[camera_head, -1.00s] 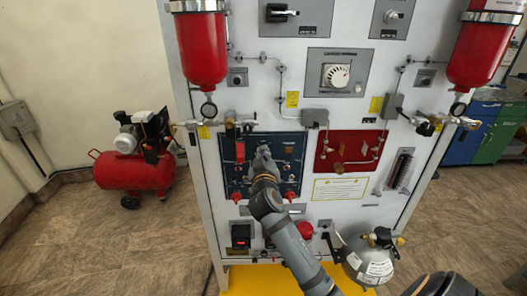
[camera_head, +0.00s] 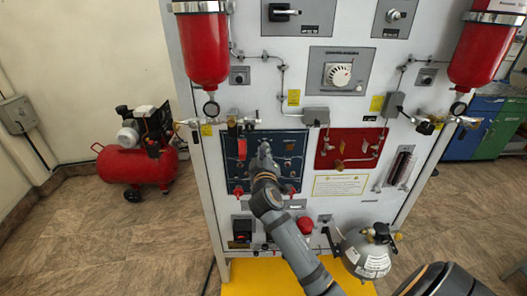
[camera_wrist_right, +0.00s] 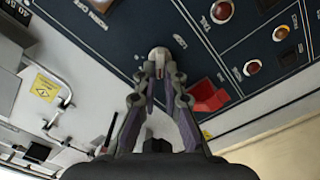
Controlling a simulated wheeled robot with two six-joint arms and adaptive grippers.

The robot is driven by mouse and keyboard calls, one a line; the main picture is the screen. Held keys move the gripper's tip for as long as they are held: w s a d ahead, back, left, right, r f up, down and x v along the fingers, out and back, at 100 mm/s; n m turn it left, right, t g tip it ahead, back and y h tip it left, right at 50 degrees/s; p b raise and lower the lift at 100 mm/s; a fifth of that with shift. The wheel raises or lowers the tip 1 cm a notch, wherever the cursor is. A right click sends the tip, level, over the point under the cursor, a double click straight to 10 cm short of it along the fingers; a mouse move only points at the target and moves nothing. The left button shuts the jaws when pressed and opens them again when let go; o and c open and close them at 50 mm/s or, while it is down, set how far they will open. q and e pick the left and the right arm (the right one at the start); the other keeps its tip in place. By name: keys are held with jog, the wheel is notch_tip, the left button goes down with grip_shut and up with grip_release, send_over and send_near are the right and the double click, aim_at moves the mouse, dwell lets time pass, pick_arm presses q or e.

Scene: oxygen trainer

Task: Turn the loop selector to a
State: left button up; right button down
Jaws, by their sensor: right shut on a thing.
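A dark blue panel (camera_head: 232,178) is on the front of the white rig. My right gripper (camera_head: 265,149) reaches up to this panel from below, its fingers at the panel's upper middle. In the right wrist view, the right gripper (camera_wrist_right: 160,72) is shut on a small light grey knob, the loop selector (camera_wrist_right: 160,53), on the dark face. The fingertips hide the sides of the knob, and I cannot read its pointer or position marks. My left gripper is not in view.
A red block-like part (camera_wrist_right: 207,97) sits close to the right finger in the wrist view. A red panel (camera_head: 325,160) is to the right, with pipes and fittings. Red bowls (camera_head: 203,50) hang at the rig's sides. A red compressor (camera_head: 135,165) stands on the floor at left.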

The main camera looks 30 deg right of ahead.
jog(key=c, duration=1.4)
grip_release()
jog(key=shift+d+f, duration=0.1)
jog(key=shift+c, duration=0.2)
jog(key=v, duration=0.7)
jog(key=shift+a, duration=0.2)
jog(key=shift+s, duration=0.15)
